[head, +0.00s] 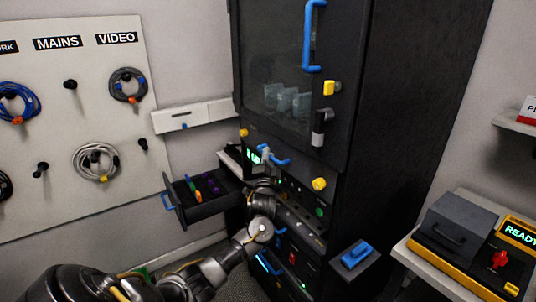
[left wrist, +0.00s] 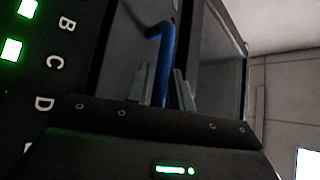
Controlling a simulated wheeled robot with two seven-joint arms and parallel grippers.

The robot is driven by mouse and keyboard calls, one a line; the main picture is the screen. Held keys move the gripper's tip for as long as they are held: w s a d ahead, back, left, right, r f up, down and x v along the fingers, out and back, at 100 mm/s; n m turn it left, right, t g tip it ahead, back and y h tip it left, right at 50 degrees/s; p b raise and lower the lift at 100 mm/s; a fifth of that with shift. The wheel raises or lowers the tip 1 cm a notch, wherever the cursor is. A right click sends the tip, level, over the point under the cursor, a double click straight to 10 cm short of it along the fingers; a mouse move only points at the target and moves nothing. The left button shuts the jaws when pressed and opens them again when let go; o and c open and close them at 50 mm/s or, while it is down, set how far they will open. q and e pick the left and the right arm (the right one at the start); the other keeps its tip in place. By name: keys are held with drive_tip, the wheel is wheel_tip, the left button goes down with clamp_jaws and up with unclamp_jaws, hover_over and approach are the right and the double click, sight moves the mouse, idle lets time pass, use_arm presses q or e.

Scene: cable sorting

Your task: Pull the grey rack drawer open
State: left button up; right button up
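The tall dark rack (head: 400,110) stands in the middle of the head view. A dark grey drawer front with a blue bar handle (head: 275,161) is at its left side, by the green-lit panel (head: 254,156). My left gripper (head: 266,158) is at this handle. In the left wrist view the blue handle (left wrist: 166,50) runs down between the two fingers of my left gripper (left wrist: 164,88). The fingers look apart, with a gap on the right side of the bar. The drawer's body is mostly hidden by my arm. My right gripper is not in view.
Another dark drawer (head: 213,207) stands out to the left with coloured items inside. A glass door with a blue handle (head: 309,66) is above. A dark box with a blue top piece (head: 355,253) sticks out lower right. A yellow-black case (head: 470,250) is at right.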

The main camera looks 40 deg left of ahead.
use_arm(q)
drive_tip(key=shift+w+a+r, duration=0.15)
drive_tip(key=shift+w+a, duration=0.05)
drive_tip(key=shift+w, duration=0.1)
drive_tip(key=shift+c, duration=0.4)
clamp_jaws()
drive_tip(key=shift+s, duration=0.1)
